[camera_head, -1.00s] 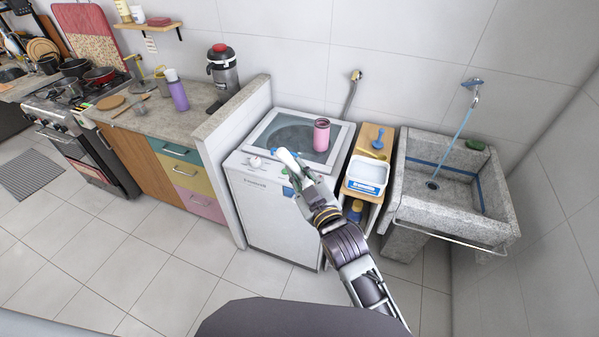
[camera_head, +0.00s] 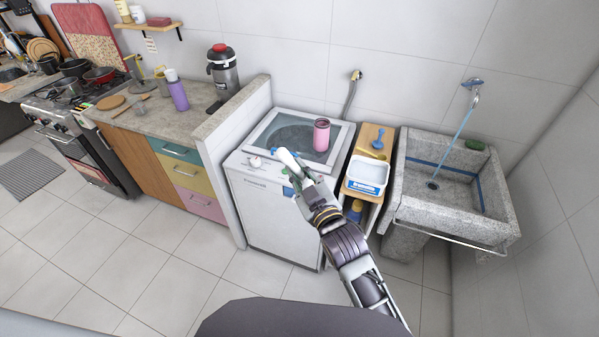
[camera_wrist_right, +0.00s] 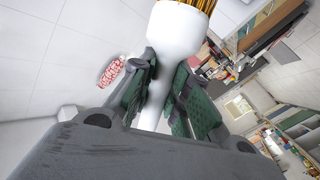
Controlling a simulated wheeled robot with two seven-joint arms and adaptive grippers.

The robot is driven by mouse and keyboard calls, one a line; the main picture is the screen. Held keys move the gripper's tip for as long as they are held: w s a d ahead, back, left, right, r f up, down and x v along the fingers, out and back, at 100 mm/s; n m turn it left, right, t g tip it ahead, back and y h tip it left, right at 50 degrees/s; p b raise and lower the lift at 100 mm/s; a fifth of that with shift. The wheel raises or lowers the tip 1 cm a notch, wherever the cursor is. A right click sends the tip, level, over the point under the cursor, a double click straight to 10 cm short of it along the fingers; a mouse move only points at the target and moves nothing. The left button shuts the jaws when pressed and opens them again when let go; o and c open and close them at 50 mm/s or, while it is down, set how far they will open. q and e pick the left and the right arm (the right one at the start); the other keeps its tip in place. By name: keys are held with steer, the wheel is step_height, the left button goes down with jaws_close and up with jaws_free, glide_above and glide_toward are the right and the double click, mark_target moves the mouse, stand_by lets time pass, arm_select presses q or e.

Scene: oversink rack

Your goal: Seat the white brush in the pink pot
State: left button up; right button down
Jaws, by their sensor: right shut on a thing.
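The pink pot (camera_head: 321,135) stands upright on the lid of the white washing machine, near its right side. My right gripper (camera_head: 299,176) is over the front of the machine, in front of and to the left of the pot. It is shut on the white brush (camera_head: 287,158). In the right wrist view the white brush (camera_wrist_right: 176,38) stands between the two green-padded fingers (camera_wrist_right: 160,98), with yellow-brown bristles (camera_wrist_right: 203,4) at the top edge. The brush is apart from the pot in the head view. My left gripper is not in view.
The washing machine (camera_head: 262,205) is below the gripper. To its right are a wooden shelf unit (camera_head: 368,140) with a white-and-blue box (camera_head: 367,176) and a blue brush-like item (camera_head: 378,143), then a stone sink (camera_head: 455,215). A counter with a purple bottle (camera_head: 178,92) is at the left.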

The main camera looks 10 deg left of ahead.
steer(key=shift+r, duration=0.1)
stand_by(0.6)
steer(key=shift+s+a+r, duration=0.1)
steer(key=shift+r, duration=0.85)
steer(key=w+d+f+m+t+h, duration=0.1)
steer(key=w+d+m+h, duration=0.15)
steer(key=d, duration=0.55)
steer(key=w+d+f+m+t+h, duration=0.1)
steer(key=w+d+h, duration=0.25)
steer(key=d, duration=0.45)
steer(key=s+d+f+m+h, duration=0.2)
steer(key=d+f+h, duration=0.1)
steer(key=d+f, duration=0.7)
steer(key=shift+s+d+f, duration=0.25)
steer(key=shift+s+d, duration=0.1)
steer(key=shift+d, duration=0.3)
steer(key=shift+f+m, duration=0.1)
steer(key=shift+m, duration=0.15)
